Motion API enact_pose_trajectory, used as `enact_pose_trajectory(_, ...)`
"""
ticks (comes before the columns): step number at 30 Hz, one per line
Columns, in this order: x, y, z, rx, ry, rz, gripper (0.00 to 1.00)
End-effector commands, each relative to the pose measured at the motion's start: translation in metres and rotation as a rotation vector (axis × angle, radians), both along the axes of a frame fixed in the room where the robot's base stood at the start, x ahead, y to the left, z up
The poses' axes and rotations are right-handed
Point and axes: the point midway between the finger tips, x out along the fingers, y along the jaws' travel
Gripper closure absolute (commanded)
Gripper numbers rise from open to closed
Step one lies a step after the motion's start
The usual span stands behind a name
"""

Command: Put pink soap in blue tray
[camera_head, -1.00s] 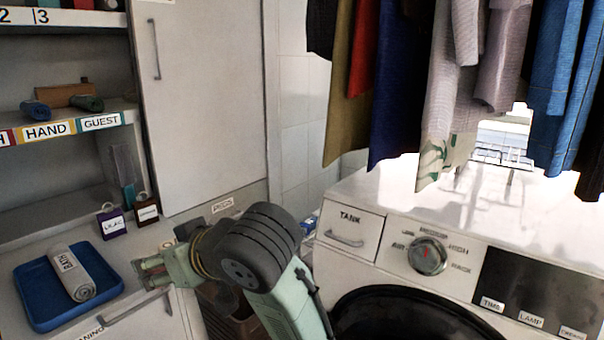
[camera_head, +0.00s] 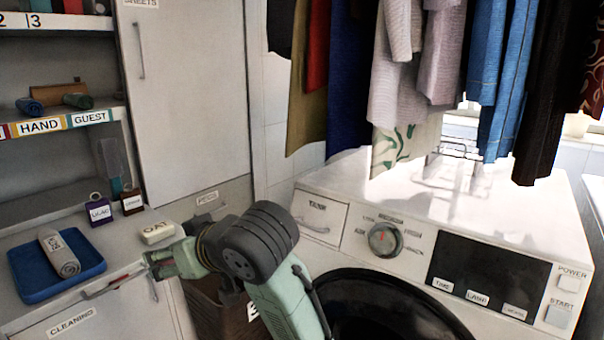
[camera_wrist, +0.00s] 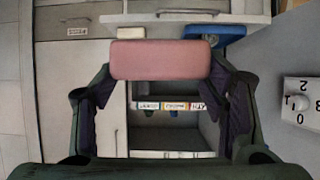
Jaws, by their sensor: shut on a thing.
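The pink soap (camera_wrist: 160,60) is a rounded bar held between the fingertips of my gripper (camera_wrist: 160,75) in the wrist view. My gripper is shut on it. In the head view my gripper (camera_head: 150,265) is at the counter's front edge, to the right of the blue tray, and I cannot clearly make out the soap there. The blue tray (camera_head: 30,283) lies on the counter at the left with a rolled grey towel (camera_head: 59,253) in it. Part of the tray (camera_wrist: 203,32) shows in the wrist view behind the soap, at its upper right.
A pale soap marked OAT (camera_head: 158,233) lies on the counter behind my gripper. Two small labelled boxes, one purple (camera_head: 99,212) and one dark brown (camera_head: 132,203), stand behind the tray. Shelves (camera_head: 65,122) rise at the left. A washing machine (camera_head: 420,235) stands at the right.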

Motion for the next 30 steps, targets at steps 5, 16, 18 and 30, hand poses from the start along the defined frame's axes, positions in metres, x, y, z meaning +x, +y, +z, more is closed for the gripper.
enact_pose_trajectory(5, 0.042, -0.007, -0.028, 0.001, 0.008, -0.073, 0.66)
enact_pose_trajectory(16, 0.152, -0.063, -0.168, -0.002, 0.016, -0.380, 0.66)
enact_pose_trajectory(18, 0.166, -0.078, -0.205, -0.003, 0.017, -0.449, 0.66)
enact_pose_trajectory(30, 0.170, -0.161, -0.428, -0.007, 0.016, -0.759, 0.66)
